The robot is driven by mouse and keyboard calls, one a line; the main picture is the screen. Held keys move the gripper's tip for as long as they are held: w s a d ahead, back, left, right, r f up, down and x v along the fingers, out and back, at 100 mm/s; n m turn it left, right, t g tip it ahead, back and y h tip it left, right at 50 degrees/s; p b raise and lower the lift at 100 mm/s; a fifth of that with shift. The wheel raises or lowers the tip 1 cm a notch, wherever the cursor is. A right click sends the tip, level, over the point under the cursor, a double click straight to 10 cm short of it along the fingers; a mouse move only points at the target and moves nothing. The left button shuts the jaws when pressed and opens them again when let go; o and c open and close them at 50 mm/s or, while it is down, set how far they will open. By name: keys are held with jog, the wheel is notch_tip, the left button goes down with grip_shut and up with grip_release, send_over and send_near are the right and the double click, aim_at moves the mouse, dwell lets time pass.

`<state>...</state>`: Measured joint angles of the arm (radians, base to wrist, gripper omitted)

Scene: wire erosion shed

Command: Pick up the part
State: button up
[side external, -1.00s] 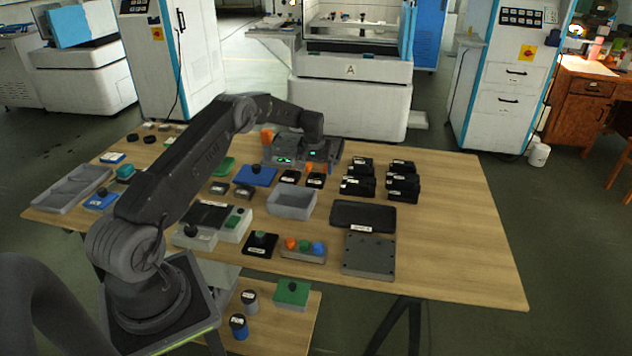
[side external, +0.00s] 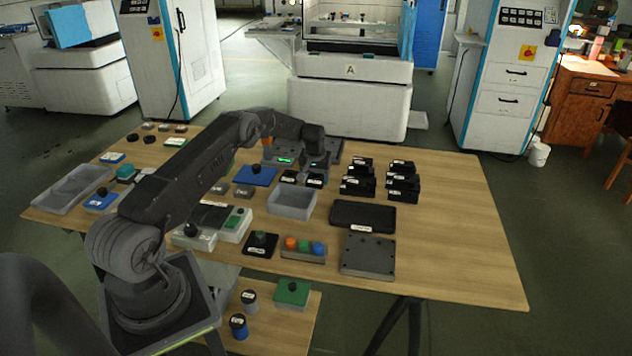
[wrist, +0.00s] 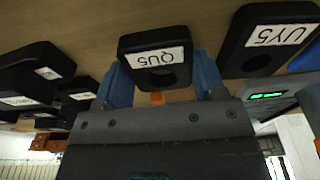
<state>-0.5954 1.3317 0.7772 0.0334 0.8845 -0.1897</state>
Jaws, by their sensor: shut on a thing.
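A black block labelled QU5 (wrist: 155,58) with a round hole in its face sits between the two blue fingers of my gripper (wrist: 160,78) in the wrist view. The fingers close on its two sides. In the side external view my gripper (side external: 316,168) is low over the table, at the right one of two small black blocks (side external: 315,181). A similar block labelled UY5 (wrist: 268,40) is beside it in the wrist view, apart from the fingers. I cannot tell whether the held block still touches the table.
Several black blocks (side external: 358,186) stand in a group to the right. A grey open bin (side external: 292,203) and a dark tray (side external: 363,215) lie nearer the front. A device with a green display (side external: 284,160) stands behind. The table's right side is clear.

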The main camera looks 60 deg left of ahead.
jog(key=shift+r, duration=0.1)
jog(key=c, duration=0.5)
jog(key=shift+c, duration=0.2)
